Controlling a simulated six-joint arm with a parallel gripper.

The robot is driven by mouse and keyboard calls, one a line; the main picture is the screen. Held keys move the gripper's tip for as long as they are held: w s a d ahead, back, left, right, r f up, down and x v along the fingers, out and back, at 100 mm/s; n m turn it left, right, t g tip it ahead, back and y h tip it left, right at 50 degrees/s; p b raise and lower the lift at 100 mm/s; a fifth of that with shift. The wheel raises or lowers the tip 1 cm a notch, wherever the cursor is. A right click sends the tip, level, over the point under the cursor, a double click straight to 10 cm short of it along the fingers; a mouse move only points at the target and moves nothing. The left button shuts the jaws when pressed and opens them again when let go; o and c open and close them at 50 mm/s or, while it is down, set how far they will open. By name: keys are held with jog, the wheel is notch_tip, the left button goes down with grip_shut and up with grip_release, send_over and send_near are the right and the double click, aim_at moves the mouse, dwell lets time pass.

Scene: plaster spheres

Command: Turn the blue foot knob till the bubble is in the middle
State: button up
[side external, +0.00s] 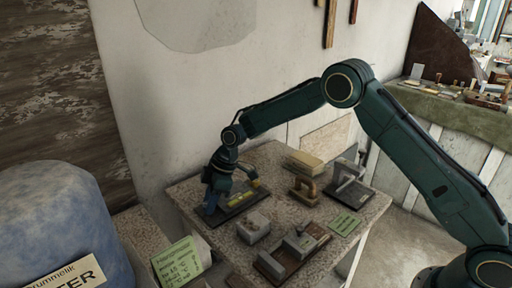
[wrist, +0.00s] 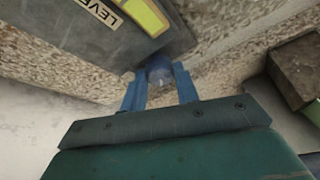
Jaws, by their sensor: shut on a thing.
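The level's dark plate (wrist: 70,40) fills the upper left of the wrist view, with a pale "LEVE" label (wrist: 103,12) and part of a yellow-green vial (wrist: 146,16). The bubble cannot be made out in either view. The blue foot knob (wrist: 160,72) is at the plate's near edge. My gripper (wrist: 160,80) has its two blue fingers on either side of the knob and is shut on it. In the side view, my gripper (side external: 212,203) is at the left end of the dark plate (side external: 236,207) with the yellow vial (side external: 238,199); the knob is not distinct there.
The level stands on a speckled stone table (side external: 190,190). Grey blocks (side external: 254,226), a wooden-handled tool (side external: 303,191), a green card (side external: 345,221) and a metal angle piece (side external: 350,187) stand to its right. A dark block (wrist: 298,72) shows at the right of the wrist view.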

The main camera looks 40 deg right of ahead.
jog(key=shift+a, duration=0.1)
jog(key=o, duration=1)
jog(key=shift+c, duration=0.2)
jog(key=shift+r, duration=0.15)
jog(key=v, duration=1.3)
jog(key=shift+d+r, duration=0.2)
jog(key=shift+d, duration=0.1)
jog(key=shift+s+r, duration=0.15)
